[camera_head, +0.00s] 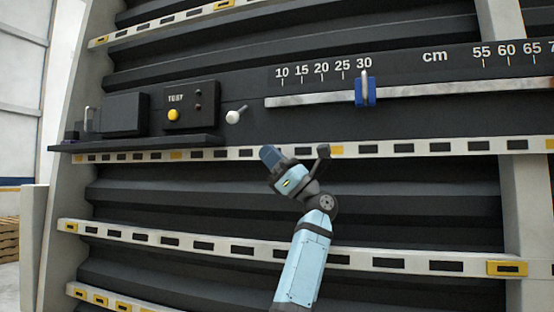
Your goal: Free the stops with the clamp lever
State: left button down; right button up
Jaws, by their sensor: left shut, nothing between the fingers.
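A short lever with a white round knob (232,117) sticks out of the dark panel, right of the button box, its knob to the lower left. A blue stop (372,96) with a pale upright piece sits on the grey rail (310,99) under the centimetre scale, near the 30 mark. My left gripper (269,154) is shut and empty, in front of the slotted white strip, below and right of the white knob and apart from it in the picture. Its fingers are small and dark here, so their detail is hard to see. My right gripper is not in view.
The button box (190,105) with a yellow button stands left of the lever. A dark shelf (140,143) juts out below it. A slotted white strip (400,149) runs across below the scale. Wooden pallets (9,238) lie at the far left.

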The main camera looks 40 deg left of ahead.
aim_at(237, 120)
pick_arm(q)
jog(key=p+x, duration=0.2)
jog(key=x, duration=0.6)
jog(key=shift+s+a+r, duration=0.15)
jog(key=shift+a+r, duration=0.1)
jog(key=shift+s+r+m+t, duration=0.1)
jog(key=shift+m+t, duration=0.3)
jog(key=shift+m, duration=0.1)
